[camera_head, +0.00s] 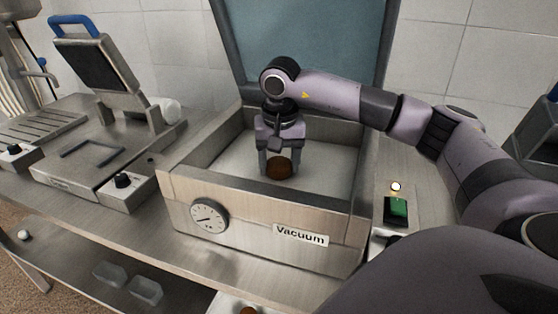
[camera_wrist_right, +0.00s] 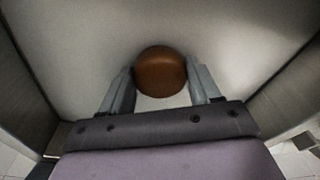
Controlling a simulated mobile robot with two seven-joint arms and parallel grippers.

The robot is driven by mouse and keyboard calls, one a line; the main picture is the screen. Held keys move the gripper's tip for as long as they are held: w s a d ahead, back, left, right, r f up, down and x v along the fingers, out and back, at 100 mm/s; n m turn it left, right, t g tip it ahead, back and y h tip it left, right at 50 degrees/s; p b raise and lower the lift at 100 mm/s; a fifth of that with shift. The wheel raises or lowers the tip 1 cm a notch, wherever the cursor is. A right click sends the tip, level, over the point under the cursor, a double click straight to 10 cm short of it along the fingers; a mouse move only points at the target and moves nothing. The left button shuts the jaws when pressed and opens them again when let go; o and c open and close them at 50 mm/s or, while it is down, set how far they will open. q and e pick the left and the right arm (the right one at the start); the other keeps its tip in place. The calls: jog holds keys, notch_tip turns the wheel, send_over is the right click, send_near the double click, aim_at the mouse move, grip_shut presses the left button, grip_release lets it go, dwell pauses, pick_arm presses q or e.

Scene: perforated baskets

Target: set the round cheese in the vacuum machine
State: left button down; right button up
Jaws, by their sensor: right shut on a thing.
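The vacuum machine (camera_head: 262,228) stands in the middle of the head view with its lid (camera_head: 305,50) raised. Its front carries a round dial and a "Vacuum" label. The round cheese (camera_head: 279,170) is a brown, rounded piece low inside the open chamber; it also shows in the right wrist view (camera_wrist_right: 161,71). My right gripper (camera_head: 278,167) reaches down into the chamber and is shut on the cheese, one finger at each side. The cheese is at or close to the pale chamber floor; I cannot tell whether it touches. My left gripper is not in view.
Chamber walls (camera_wrist_right: 25,95) rise on both sides of my right gripper. A green switch (camera_head: 396,211) and a lit lamp (camera_head: 396,187) sit right of the machine. A press-like appliance (camera_head: 103,65) with a blue handle stands at left. Clear containers (camera_head: 145,290) rest on the lower shelf.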

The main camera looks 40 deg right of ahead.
aim_at(280, 166)
jog(key=shift+f, duration=0.2)
jog(key=o, duration=1.1)
jog(key=shift+r, duration=0.1)
notch_tip(280, 166, up, 12)
jog(key=s, duration=0.1)
jog(key=shift+a, duration=0.45)
jog(key=shift+s, duration=0.1)
